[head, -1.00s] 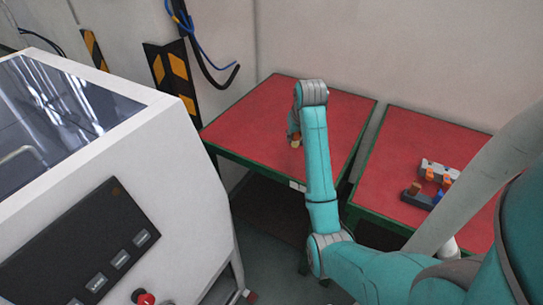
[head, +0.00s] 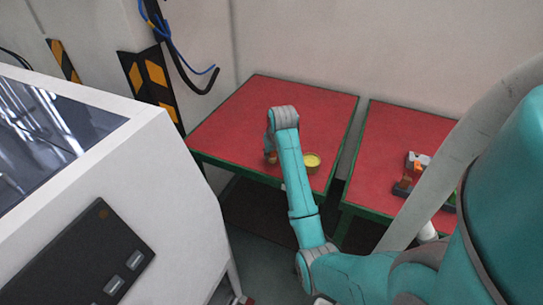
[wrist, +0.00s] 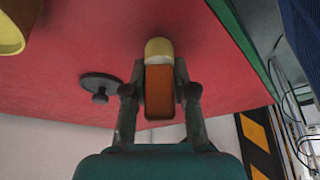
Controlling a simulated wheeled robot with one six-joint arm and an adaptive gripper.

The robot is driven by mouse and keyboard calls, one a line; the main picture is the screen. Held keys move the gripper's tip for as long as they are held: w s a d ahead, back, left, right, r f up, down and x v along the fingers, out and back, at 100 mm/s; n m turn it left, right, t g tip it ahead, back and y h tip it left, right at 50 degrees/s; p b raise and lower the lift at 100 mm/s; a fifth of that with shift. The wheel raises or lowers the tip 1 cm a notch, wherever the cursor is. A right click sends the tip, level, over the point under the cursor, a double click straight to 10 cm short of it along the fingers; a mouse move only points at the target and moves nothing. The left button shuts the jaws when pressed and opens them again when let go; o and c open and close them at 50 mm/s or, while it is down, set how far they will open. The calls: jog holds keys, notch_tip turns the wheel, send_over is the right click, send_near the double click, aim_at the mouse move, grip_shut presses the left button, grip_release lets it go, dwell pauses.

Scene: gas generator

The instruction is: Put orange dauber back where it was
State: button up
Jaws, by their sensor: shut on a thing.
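The orange dauber (wrist: 160,100) has a block-like orange body and a rounded cream tip. In the wrist view my gripper (wrist: 159,88) is shut on its body, one finger on each side, with the tip sticking out beyond the fingers. The head view shows my gripper (head: 270,145) low over the front part of the left red table; the dauber (head: 271,158) is a small brownish patch there. I cannot tell whether it touches the table.
A yellow cup (head: 312,160) stands on the left red table (head: 320,115), right of my arm. A dark round lid-like piece with a knob (wrist: 101,86) lies on it. The right table (head: 385,150) holds a grey rack (head: 404,187) with small parts. A white machine (head: 150,190) stands left.

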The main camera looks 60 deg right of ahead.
jog(key=shift+f, duration=0.7)
jog(key=o, duration=0.9)
